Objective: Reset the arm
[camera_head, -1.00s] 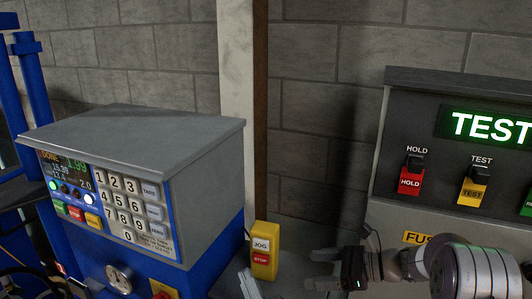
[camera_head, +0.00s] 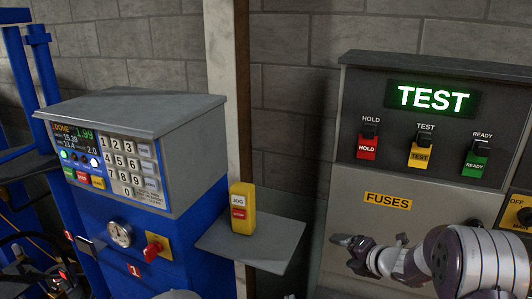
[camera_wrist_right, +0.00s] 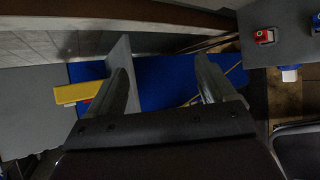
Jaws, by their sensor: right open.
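My right arm comes in from the right at the bottom of the head view. Its gripper (camera_head: 350,254) is open and points left, in front of the grey panel below the FUSES label. In the right wrist view the two fingers of this gripper (camera_wrist_right: 163,78) stand apart with nothing between them. A yellow pendant (camera_head: 242,210) with JOG and STOP buttons stands upright on a small grey shelf (camera_head: 270,244), left of the gripper and apart from it. My left gripper cannot be made out in the head view.
A blue and grey machine (camera_head: 135,105) with keypad, lit display and red switch (camera_head: 154,250) stands at left. The grey panel (camera_head: 352,95) at right has a lit TEST sign (camera_head: 433,97) and HOLD, TEST and READY switches. A block wall (camera_head: 330,25) lies behind.

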